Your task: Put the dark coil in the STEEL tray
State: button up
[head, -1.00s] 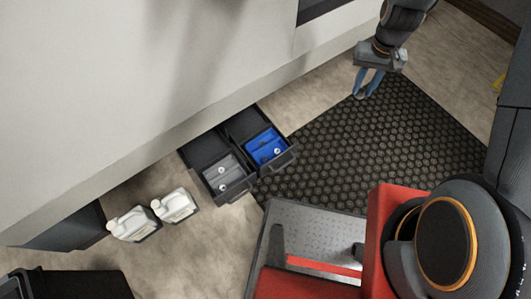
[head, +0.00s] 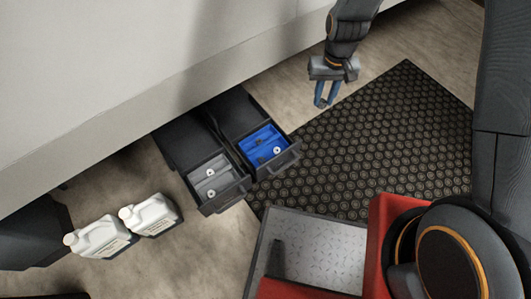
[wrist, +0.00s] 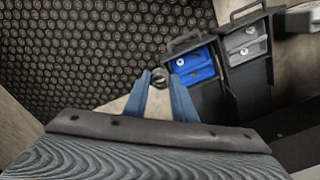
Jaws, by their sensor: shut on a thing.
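My gripper (head: 325,101) hangs above the floor to the upper right of the two open drawers. In the wrist view my gripper (wrist: 158,82) has its blue fingers shut on the dark coil (wrist: 158,76), a small dark ring at the fingertips. A grey tray (head: 201,185), which looks like steel, sits in the left drawer and holds small pale rings; it also shows in the wrist view (wrist: 240,42). A blue tray (head: 252,146) sits in the right drawer with a pale ring and small dark pieces; it also shows in the wrist view (wrist: 201,73). No tray label is readable.
Two white jugs (head: 151,214) stand on the floor left of the drawers. A black studded mat (head: 385,135) lies to the right. The drawers have raised front handles (head: 285,156). A pale wall (head: 110,80) rises behind them. The air between gripper and drawers looks clear.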

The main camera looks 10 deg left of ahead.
jog(key=a+f+n+b, duration=0.1)
jog(key=a+f+b, duration=0.4)
jog(key=f+b, duration=0.65)
jog(key=a+f+n+b, duration=0.2)
jog(key=a+f+b, duration=0.3)
jog(key=f+b, duration=0.7)
jog(key=a+f+n+b, duration=0.1)
jog(key=a+f+b, duration=0.4)
jog(key=f+b, duration=0.65)
jog(key=b, duration=0.4)
send_near(272, 154)
jog(key=f, duration=0.1)
jog(key=s+f, duration=0.1)
jog(key=f, duration=0.1)
jog(key=s+f, duration=0.1)
jog(key=f, duration=0.1)
jog(key=shift+s+d+f, duration=0.1)
jog(key=shift+s+d, duration=0.05)
jog(key=shift+s, duration=0.1)
jog(key=o, duration=0.7)
jog(key=shift+o, duration=0.2)
